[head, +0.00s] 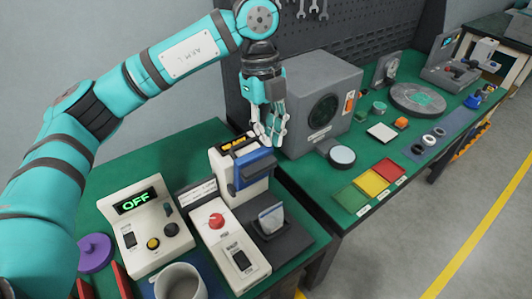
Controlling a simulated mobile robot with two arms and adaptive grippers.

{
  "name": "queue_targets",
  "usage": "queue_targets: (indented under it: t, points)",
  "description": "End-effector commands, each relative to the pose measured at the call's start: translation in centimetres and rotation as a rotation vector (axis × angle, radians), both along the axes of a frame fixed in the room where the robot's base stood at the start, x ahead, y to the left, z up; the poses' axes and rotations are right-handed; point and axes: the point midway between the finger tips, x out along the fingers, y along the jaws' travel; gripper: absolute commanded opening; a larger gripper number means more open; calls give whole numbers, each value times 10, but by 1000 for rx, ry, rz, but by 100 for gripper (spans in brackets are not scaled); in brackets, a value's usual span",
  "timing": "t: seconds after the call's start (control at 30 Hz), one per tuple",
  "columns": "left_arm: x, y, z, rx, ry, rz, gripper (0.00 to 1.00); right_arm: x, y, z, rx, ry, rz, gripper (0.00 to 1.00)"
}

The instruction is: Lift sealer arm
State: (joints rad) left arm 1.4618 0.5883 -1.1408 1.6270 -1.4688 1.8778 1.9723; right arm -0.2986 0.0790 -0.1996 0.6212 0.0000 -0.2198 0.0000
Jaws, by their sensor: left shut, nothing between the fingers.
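The sealer (209,205) is a pale machine with a red knob and a black switch on its long base. Its raised head carries a lit orange label on top and a blue and dark arm part (254,166) on its right side. My left gripper (270,142) points down just above and behind the blue part, at the back right of the sealer head. Its fingers are shut with nothing between them. I cannot tell whether the fingertips touch the sealer. My right gripper is out of view.
A control box reading OFF (157,225) stands left of the sealer, with a grey mug (180,283) in front. A dark holder (285,238) with a small pouch sits to its right. A large grey box (316,88) stands behind my gripper. Coloured pads lie on the right bench.

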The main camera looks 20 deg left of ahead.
Motion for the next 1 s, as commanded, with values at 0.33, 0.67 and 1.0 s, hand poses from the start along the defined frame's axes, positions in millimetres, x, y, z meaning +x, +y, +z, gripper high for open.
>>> queue_targets:
  t: [0.33,0.67,1.0]
  points:
    - [-7,-7,-53,5,5,0,0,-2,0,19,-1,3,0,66]
    - [2,3,-89,3,-1,5,0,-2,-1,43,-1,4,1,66]
    - [13,18,-90,2,-1,0,0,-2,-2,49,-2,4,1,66]
